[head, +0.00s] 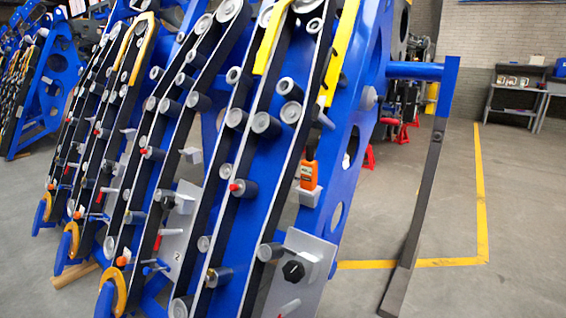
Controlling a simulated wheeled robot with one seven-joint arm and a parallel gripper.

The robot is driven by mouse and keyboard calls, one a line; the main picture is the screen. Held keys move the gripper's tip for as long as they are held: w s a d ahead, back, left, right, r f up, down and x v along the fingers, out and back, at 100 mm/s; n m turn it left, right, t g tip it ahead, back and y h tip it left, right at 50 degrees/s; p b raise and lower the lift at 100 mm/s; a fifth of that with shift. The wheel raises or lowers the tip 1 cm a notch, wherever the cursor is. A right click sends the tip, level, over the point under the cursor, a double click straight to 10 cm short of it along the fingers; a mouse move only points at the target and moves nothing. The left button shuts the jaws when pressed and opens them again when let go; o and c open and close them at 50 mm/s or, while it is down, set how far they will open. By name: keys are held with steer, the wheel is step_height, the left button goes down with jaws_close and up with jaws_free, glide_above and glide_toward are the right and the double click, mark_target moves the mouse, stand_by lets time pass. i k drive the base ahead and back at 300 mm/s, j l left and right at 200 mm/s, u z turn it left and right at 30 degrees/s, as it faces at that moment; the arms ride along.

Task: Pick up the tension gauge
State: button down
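An orange handheld device with a small dark display, which looks like the tension gauge (309,175), stands upright near the middle of the head view. It rests on a small grey ledge (307,196) on the right side of the blue harvester chassis (345,135). A dark, thin part shows just above its top. Its front and right side are clear of other things. My gripper is not in the head view.
Rollers and black belts fill the chassis left of the gauge. A grey plate with a black knob (293,270) juts out below it. A blue arm with a dark curved bar (424,200) stands to the right. Open concrete floor with yellow lines (482,200) lies beyond.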

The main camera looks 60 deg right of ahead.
mark_target(309, 167)
steer(key=z, duration=1.15)
steer(key=i+j, duration=0.15)
steer(key=j, duration=0.5)
steer(key=i+j+z, duration=0.15)
steer(key=j, duration=0.45)
steer(key=i+j, duration=0.15)
steer(key=j, duration=0.5)
steer(key=i+j+z, duration=0.15)
steer(key=j, duration=1.15)
steer(key=i+z, duration=0.05)
